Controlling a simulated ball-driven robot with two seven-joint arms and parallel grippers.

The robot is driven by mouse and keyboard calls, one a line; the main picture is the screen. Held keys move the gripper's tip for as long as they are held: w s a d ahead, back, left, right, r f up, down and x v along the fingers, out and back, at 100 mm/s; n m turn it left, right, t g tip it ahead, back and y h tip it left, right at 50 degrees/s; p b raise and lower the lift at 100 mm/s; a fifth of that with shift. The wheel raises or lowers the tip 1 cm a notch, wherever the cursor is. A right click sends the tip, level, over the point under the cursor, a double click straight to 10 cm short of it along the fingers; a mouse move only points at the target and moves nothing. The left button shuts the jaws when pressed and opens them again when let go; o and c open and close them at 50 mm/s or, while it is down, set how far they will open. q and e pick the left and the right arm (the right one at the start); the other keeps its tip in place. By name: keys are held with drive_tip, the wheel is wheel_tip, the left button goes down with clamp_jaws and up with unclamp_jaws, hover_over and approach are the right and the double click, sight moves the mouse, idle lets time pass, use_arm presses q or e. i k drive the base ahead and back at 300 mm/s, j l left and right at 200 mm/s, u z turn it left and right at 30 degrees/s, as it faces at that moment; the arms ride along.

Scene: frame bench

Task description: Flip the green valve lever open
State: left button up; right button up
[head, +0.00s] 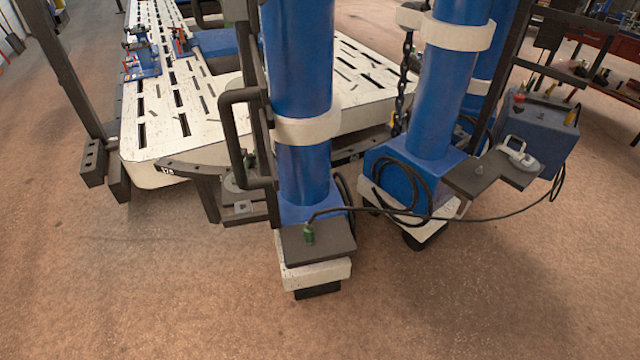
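A small green fitting (308,235) stands upright on the dark flat plate (330,246) at the foot of the nearer blue column (300,100). A black cable or hose runs from beside it to the right. It is too small to tell whether it has a lever or how a lever is set. No other green lever is clear in the head view. Neither of my grippers is in view.
A second blue column (440,90) stands right of the first, with a coiled black hose (405,190) at its base. A blue box (540,125) stands at the right. The slotted white bench (190,110) lies behind. The brown floor in front is clear.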

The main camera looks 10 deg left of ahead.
sight(528, 90)
drive_tip(key=i+l+u, duration=0.1)
drive_tip(key=i+l, duration=0.2)
drive_tip(key=l, duration=0.45)
drive_tip(key=i+l, duration=0.3)
drive_tip(key=l, duration=0.5)
drive_tip(key=i+l+u, duration=0.15)
drive_tip(key=i+l, duration=0.15)
drive_tip(key=l, duration=0.5)
drive_tip(key=i+l, duration=0.25)
drive_tip(key=l, duration=0.55)
drive_tip(key=i+l+u, duration=0.15)
drive_tip(key=i+l, duration=0.15)
drive_tip(key=l, duration=0.5)
drive_tip(key=i+l, duration=0.2)
drive_tip(key=l, duration=0.65)
drive_tip(key=i+l+u, duration=0.15)
drive_tip(key=l, duration=0.7)
drive_tip(key=i+l, duration=0.2)
drive_tip(key=l, duration=0.65)
drive_tip(key=i+l, duration=0.15)
drive_tip(key=l, duration=0.2)
drive_tip(key=i+l+u, duration=0.1)
drive_tip(key=l, duration=0.3)
